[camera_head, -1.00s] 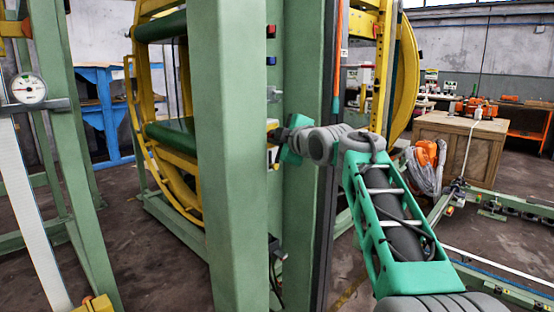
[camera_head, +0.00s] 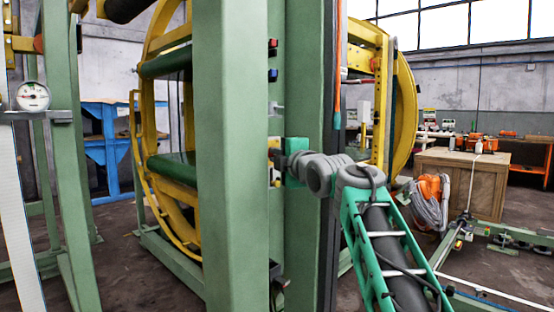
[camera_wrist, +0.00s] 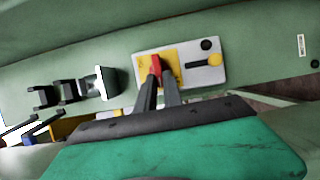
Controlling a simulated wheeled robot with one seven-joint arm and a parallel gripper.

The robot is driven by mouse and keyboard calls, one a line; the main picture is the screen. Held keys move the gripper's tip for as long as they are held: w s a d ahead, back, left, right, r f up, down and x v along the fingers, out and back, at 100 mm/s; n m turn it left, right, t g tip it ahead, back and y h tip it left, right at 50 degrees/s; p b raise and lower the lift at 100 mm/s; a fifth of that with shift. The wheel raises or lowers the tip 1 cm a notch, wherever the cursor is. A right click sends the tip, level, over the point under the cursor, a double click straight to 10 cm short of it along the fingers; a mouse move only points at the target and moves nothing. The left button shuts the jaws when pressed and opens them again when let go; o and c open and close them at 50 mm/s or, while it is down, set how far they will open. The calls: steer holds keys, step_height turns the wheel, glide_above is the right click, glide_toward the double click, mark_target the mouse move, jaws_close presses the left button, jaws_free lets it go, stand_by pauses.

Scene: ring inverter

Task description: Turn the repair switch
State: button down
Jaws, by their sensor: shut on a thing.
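The repair switch appears to be the red handle (camera_wrist: 154,65) on a yellow plate, on a pale switch box fixed to a green post. My gripper (camera_wrist: 159,80) is shut on this red handle in the wrist view, its dark fingers covering the lower part. Beside it on the same box is a black lever with a yellow knob (camera_wrist: 206,45). In the head view my gripper (camera_head: 276,156) reaches the inner face of the green post. The front post partly hides the box and fingertips there.
The green front post (camera_head: 230,160) stands close left of my gripper. Small red and blue buttons (camera_head: 272,75) sit above on the panel. Black fittings (camera_wrist: 70,92) sit left of the box in the wrist view. A yellow ring (camera_head: 160,150) stands behind; a wooden crate (camera_head: 458,180) is right.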

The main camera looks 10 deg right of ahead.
steer(key=c, duration=1.5)
jaws_free()
steer(key=v, duration=0.7)
steer(key=shift+s+f, duration=0.1)
steer(key=shift+s, duration=0.25)
steer(key=shift+p, duration=0.35)
